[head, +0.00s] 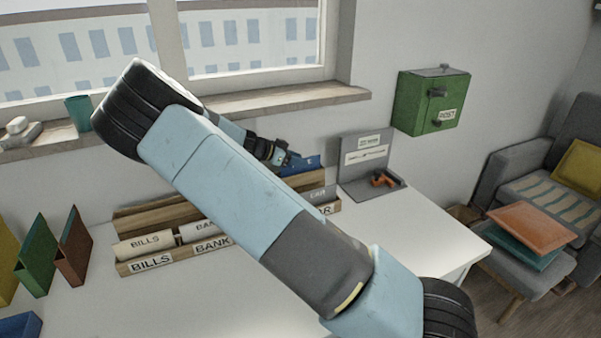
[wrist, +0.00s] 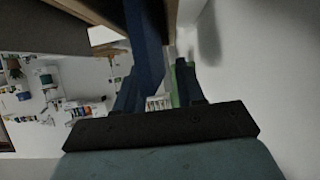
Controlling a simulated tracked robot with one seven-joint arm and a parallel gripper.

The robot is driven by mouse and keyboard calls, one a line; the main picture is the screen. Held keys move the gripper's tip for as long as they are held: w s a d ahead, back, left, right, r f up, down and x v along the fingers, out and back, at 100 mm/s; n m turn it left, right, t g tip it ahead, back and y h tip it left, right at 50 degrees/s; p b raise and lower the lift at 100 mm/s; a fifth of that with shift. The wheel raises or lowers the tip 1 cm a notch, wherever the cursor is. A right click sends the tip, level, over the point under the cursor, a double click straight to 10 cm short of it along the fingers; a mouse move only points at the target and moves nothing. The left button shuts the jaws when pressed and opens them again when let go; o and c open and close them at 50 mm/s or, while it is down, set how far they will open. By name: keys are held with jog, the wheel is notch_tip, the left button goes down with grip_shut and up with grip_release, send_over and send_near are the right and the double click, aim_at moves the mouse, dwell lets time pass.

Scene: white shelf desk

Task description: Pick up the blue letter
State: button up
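The blue letter (head: 310,162) stands in the back part of the wooden sorter on the desk, its upper part showing above the rack. My gripper (head: 289,158) is at its left end in the head view. In the wrist view the letter is a dark blue strip (wrist: 145,45) running down between the fingers of my gripper (wrist: 155,85), closer to the left finger. The fingers are apart, with a gap beside the letter at the right finger. Whether the left finger touches it I cannot tell. My arm hides the middle of the sorter.
The wooden sorter (head: 158,262) has labelled slots holding cream envelopes. A grey stand with an orange object (head: 384,179) is to the right, below a green post box (head: 432,103). Coloured folders (head: 37,256) stand at the left. The desk's right side is clear.

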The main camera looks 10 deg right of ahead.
jog(key=shift+c, duration=0.4)
grip_shut()
